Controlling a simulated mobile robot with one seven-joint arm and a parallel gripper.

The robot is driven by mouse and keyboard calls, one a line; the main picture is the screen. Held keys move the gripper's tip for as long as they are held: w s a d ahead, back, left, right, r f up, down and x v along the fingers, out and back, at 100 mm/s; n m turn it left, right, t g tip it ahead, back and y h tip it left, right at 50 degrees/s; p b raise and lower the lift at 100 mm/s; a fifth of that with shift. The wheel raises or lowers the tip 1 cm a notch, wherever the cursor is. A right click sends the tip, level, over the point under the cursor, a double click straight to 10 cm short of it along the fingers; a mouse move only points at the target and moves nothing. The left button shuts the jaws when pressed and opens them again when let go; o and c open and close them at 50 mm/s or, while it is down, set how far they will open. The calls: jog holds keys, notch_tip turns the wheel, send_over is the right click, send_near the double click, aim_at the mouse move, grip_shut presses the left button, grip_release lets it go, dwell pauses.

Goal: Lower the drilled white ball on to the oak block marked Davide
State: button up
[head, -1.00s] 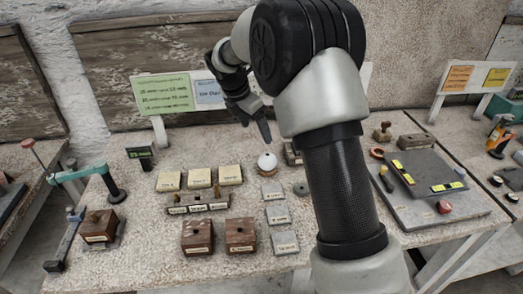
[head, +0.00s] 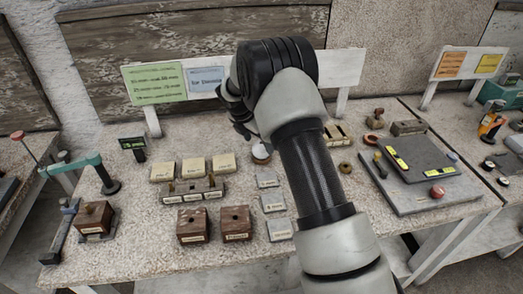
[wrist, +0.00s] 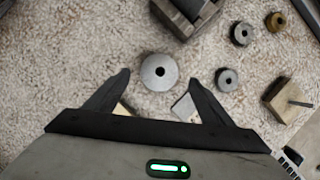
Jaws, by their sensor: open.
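The drilled white ball (head: 261,152) sits on a small brownish base on the bench in the head view, partly covered by my gripper (head: 246,132). Brown wooden blocks with pale labels stand at the front, one at left (head: 192,226) and one at right (head: 235,224). I cannot read which is marked Davide.
Another labelled brown block (head: 94,217) stands far left. Cream blocks (head: 194,167) stand behind a slotted rack (head: 192,190). Grey plates (head: 273,203) line the middle. Small rings (wrist: 228,79) and a grey slab (head: 420,172) lie to the right. The front edge is mostly clear.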

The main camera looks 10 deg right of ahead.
aim_at(259, 145)
jog(key=x, duration=0.4)
jog(key=shift+f, duration=0.2)
jog(key=c, duration=1.3)
jog(key=shift+o, duration=0.2)
jog(key=shift+r, duration=0.15)
